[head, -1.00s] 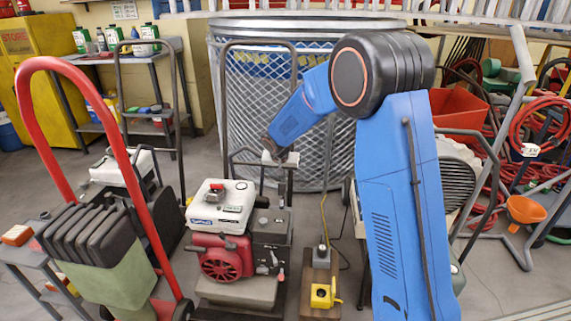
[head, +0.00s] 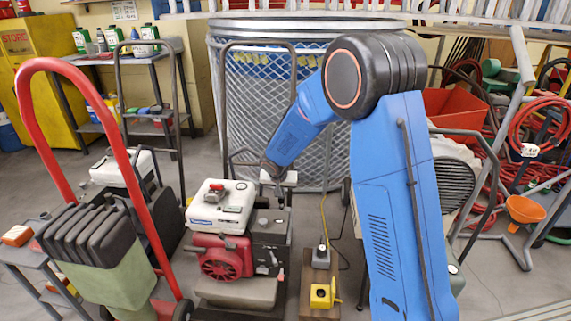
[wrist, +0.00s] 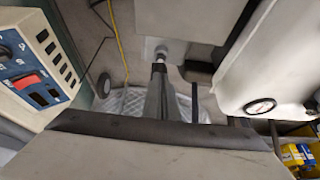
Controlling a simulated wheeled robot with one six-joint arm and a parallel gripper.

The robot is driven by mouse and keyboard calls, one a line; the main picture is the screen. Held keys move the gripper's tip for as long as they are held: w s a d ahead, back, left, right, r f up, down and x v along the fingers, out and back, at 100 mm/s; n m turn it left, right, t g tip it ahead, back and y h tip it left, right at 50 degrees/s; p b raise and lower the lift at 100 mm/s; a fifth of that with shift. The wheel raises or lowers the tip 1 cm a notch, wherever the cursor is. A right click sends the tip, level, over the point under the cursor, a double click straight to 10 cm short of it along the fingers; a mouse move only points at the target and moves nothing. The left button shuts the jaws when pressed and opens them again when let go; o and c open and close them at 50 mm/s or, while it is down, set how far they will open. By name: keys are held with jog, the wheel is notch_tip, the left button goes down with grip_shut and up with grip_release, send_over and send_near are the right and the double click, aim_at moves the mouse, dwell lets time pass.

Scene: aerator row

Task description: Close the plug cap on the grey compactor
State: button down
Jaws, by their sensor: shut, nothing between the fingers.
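A compactor with a white tank (head: 222,205), a red engine (head: 222,258) and a dark grey box (head: 270,232) stands at the centre of the head view. I cannot tell for sure which machine is the grey compactor, nor pick out its plug cap. My gripper (head: 279,177) hangs over the back of this machine, by its handle. In the wrist view my gripper (wrist: 159,70) is shut and empty. Its tips are close to a small round pale knob (wrist: 162,50) on a grey block (wrist: 188,20); I cannot tell whether they touch. My arm hides part of a machine at the right.
A panel with a red switch (wrist: 26,81) is left of the fingers, and a white body with a round dial (wrist: 261,106) is right. A red hand truck (head: 130,160) stands front left. A wire mesh bin (head: 240,110) is behind. A yellow box (head: 323,295) sits on a board.

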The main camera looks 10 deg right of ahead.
jog(key=shift+s+f, duration=0.45)
jog(key=shift+f, duration=0.3)
jog(key=shift+r, duration=0.15)
notch_tip(320, 180, up, 5)
jog(key=s+a, duration=0.1)
jog(key=s, duration=0.2)
jog(key=s+a, duration=0.1)
jog(key=s, duration=0.2)
jog(key=s+a+r, duration=0.1)
jog(key=s, duration=0.2)
jog(key=shift+s+a+r, duration=0.1)
jog(key=shift+s, duration=0.3)
jog(key=s+d+r+n, duration=0.1)
jog(key=s+d+r, duration=1.15)
jog(key=s, duration=0.35)
jog(key=s+d+r+n, duration=0.1)
jog(key=s+r, duration=0.1)
jog(key=s, duration=0.9)
jog(key=s+d+r+n+y, duration=0.1)
jog(key=s+d+r, duration=0.1)
jog(key=s, duration=0.8)
jog(key=shift+s+d+n, duration=0.15)
jog(key=shift+s+n, duration=0.2)
jog(key=shift+n, duration=0.05)
